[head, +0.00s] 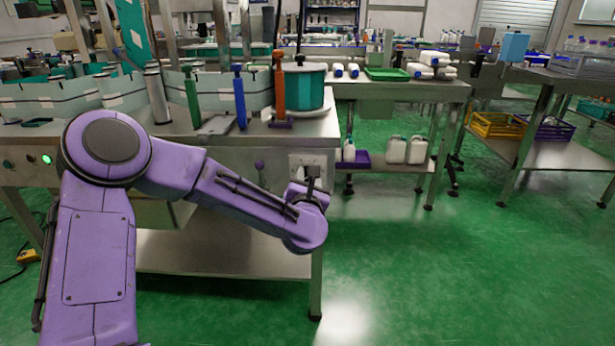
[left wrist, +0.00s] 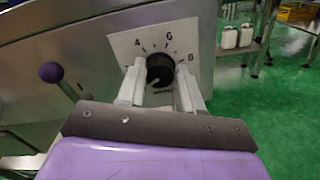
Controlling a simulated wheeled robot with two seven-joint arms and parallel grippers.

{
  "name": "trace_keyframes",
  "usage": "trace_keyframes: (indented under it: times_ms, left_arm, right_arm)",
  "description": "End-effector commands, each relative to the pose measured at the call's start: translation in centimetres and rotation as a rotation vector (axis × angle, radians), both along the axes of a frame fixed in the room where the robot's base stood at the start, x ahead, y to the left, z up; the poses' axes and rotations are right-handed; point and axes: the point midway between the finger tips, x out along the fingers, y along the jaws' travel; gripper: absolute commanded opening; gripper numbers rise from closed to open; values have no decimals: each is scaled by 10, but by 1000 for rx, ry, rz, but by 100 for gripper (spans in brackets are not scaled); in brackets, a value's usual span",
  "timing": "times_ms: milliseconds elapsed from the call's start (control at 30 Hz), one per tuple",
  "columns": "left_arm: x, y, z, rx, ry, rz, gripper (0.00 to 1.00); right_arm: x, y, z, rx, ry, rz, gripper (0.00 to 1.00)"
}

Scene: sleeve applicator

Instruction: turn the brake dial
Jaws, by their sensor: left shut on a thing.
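The brake dial (left wrist: 160,70) is a round black knob on a white plate (left wrist: 192,32) with numbers and tick marks, on the metal front of the machine. In the left wrist view my left gripper (left wrist: 159,84) has its two pale fingers on either side of the knob, shut on it. In the head view my left arm reaches from the left to the white plate (head: 298,163) near the machine's right end; my left gripper (head: 313,180) is partly hidden there by the wrist. My right gripper is in neither view.
A lever with a purple ball (left wrist: 51,72) sticks out left of the dial; it also shows in the head view (head: 259,164). A teal roll (head: 305,88) and upright green, blue and orange posts stand on the machine top. Green floor (head: 400,270) is clear to the right.

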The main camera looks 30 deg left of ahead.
Motion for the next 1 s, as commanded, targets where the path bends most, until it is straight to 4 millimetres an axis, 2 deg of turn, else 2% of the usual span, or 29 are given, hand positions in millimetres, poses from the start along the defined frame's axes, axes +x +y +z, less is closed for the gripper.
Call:
trace_keyframes:
  times_ms: [1000]
  left_arm:
    - [1, -2, 1, 825, 506, -1, 5]
  right_arm:
    - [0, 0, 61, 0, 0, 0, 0]
